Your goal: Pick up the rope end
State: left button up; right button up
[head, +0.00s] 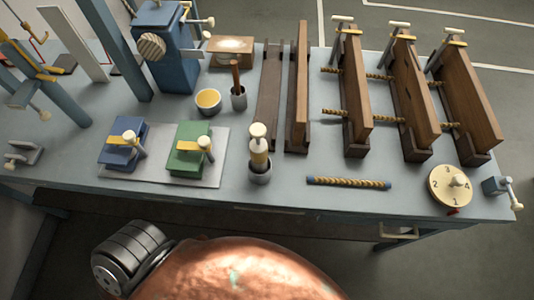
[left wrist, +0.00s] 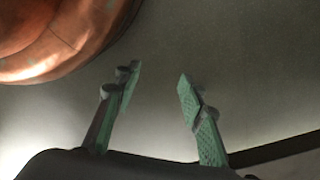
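A short twisted tan rope (head: 348,183) with dark blue-grey ends lies flat along the front of the bench (head: 310,208), right of centre. Other rope lengths (head: 385,118) run between the upright wooden boards (head: 412,90) behind it; I cannot tell which end the task means. My left gripper (left wrist: 158,75) shows only in the left wrist view. Its two green-padded fingers are apart with nothing between them, and no rope is in that view. My right gripper is in neither view.
A round numbered dial (head: 449,186) and a small clamp (head: 502,190) stand right of the rope. A cup with a cream-topped plunger (head: 259,165) stands left. Blue (head: 122,150) and green (head: 188,155) blocks sit on a pale plate. The bench around the loose rope is mostly clear.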

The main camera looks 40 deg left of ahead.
aim_at(312, 179)
jog(key=z, duration=0.8)
jog(key=k, duration=0.7)
jog(key=z, duration=0.45)
